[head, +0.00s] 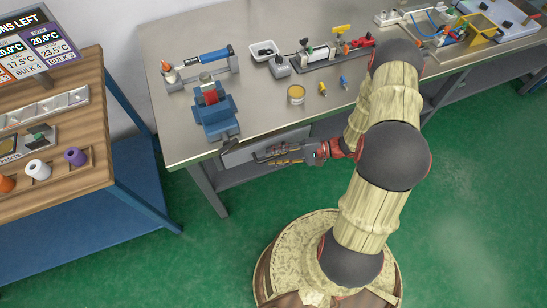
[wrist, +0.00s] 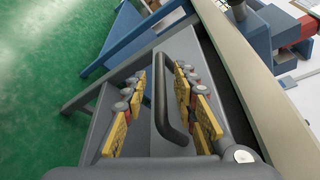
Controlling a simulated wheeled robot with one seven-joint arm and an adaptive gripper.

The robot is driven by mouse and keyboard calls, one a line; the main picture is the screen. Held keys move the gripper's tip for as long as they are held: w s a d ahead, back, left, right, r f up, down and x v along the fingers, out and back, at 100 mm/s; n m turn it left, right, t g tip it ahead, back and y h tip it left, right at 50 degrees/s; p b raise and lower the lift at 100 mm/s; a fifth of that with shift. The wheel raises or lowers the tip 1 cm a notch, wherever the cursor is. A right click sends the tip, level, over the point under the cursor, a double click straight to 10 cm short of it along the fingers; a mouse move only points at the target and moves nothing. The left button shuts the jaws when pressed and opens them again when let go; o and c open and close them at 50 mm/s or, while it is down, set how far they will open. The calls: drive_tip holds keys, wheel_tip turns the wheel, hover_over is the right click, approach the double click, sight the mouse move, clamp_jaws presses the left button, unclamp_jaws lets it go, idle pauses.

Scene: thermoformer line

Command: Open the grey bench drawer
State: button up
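The grey bench drawer (head: 236,157) sits under the front edge of the metal-topped bench; its front looks close to flush with the bench. In the wrist view its grey front (wrist: 168,148) carries a long black bar handle (wrist: 167,105). My gripper (head: 268,156) is in front of the drawer. In the wrist view my gripper (wrist: 163,112) is open, with its yellow-padded fingers on either side of the handle. Gaps show between the pads and the handle. In the head view the handle is too small to make out behind the fingers.
The bench top (head: 262,108) holds a blue vise (head: 214,112), a yellow tin (head: 296,94) and several tools. A wooden table with a blue frame (head: 150,200) stands at the left. The green floor (head: 215,250) in front of the drawer is clear beside my base.

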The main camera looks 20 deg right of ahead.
drive_tip(key=shift+w+a, duration=0.1)
drive_tip(key=shift+a, duration=0.15)
drive_tip(key=shift+c, duration=0.5)
clamp_jaws()
idle(0.4)
